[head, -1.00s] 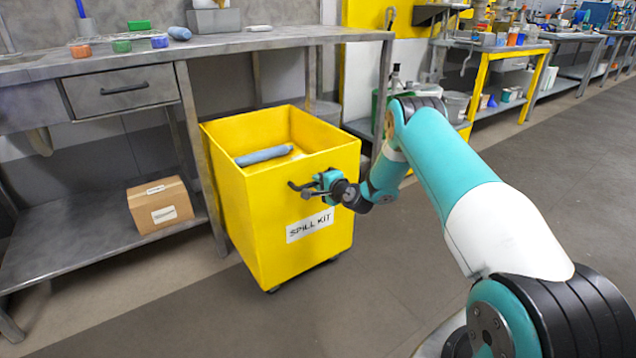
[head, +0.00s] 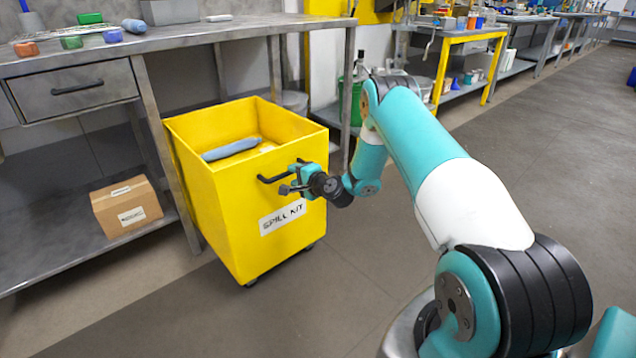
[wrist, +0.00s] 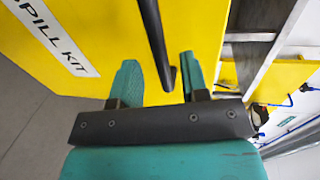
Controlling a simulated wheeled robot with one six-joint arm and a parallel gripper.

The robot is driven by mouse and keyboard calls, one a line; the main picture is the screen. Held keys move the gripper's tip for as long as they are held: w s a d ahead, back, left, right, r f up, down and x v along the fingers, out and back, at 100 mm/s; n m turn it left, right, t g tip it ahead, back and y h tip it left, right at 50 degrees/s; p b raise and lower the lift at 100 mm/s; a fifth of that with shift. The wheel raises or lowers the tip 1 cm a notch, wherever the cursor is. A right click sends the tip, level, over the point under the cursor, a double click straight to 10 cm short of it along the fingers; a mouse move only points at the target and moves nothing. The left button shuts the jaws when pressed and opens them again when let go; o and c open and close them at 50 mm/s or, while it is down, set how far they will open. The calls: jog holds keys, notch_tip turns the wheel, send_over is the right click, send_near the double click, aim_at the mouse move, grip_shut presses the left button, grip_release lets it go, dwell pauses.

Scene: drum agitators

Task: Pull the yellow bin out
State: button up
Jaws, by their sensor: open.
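The yellow bin (head: 228,205), labelled SPILL KIT, stands on casters beside the workbench leg, with its front out in the aisle. A blue-grey roll lies inside it. Its black handle (head: 272,179) is on the front face above the label. My gripper (head: 284,186) is at the handle, close to the bin's front. In the wrist view the bin (wrist: 95,25) fills much of the picture, and the handle (wrist: 155,40) runs down between the two teal fingertips of my gripper (wrist: 159,72). The fingers are apart, with gaps to the handle on both sides.
The grey workbench (head: 190,40) stands behind and left of the bin, its leg (head: 172,165) close to the bin's left side. A cardboard box (head: 127,206) sits on its lower shelf. Open floor (head: 330,300) lies in front of the bin. More benches line the wall to the right.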

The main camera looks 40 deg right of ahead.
jog(key=b+v, duration=0.3)
jog(key=v, duration=1)
jog(key=shift+s+b, duration=0.25)
jog(key=shift+b, duration=0.15)
